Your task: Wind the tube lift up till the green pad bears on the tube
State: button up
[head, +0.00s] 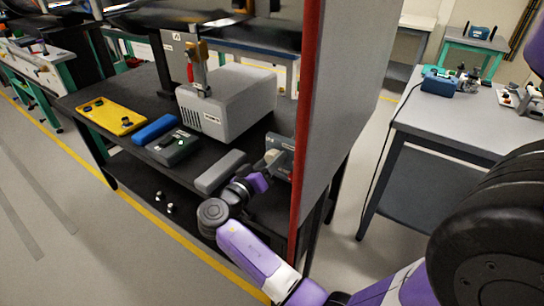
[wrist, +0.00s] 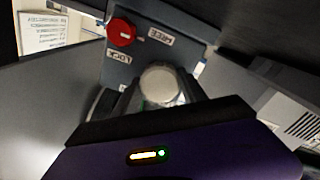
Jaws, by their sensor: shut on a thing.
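My gripper (head: 268,168) is at the grey-blue box (head: 281,143) beside the red-edged panel. In the wrist view its fingers are shut on a pale round knob (wrist: 161,86) on that box's face. A red round knob (wrist: 121,32) sits on the same face, between the labels FREE and LOCK; its pointer side is hard to read. Large dark tubes (head: 132,17) run across the top left of the head view. I cannot make out the green pad or whether it touches a tube.
A tall grey panel (head: 345,100) with a red edge stands just right of my gripper. On the dark bench are a grey box (head: 235,100), a yellow tray (head: 112,117), a blue case (head: 154,129) and a grey block (head: 221,171). A grey table (head: 460,125) stands at right.

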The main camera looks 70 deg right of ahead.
jog(key=n+p, duration=0.3)
jog(key=n, duration=0.1)
jog(key=shift+r+n, duration=0.15)
jog(key=shift+n, duration=0.15)
jog(key=n+p, duration=0.3)
jog(key=n, duration=0.1)
jog(key=shift+w+n, duration=0.1)
jog(key=shift+n, duration=0.2)
jog(key=n+p, duration=0.3)
jog(key=n, duration=0.1)
jog(key=shift+n+p, duration=0.3)
jog(key=shift+p, duration=0.1)
jog(key=n+p, duration=0.3)
jog(key=n, duration=0.2)
jog(key=shift+p, duration=0.4)
jog(key=n+p, duration=0.3)
jog(key=n, duration=0.3)
jog(key=n+p, duration=0.2)
jog(key=n, duration=0.2)
jog(key=shift+f+p, duration=0.2)
jog(key=shift+p, duration=0.2)
jog(key=n+p, duration=0.2)
jog(key=n, duration=0.5)
jog(key=n+p, duration=0.1)
jog(key=n, duration=0.1)
jog(key=shift+s+f, duration=0.1)
jog(key=shift+s, duration=0.1)
jog(key=shift+p, duration=0.35)
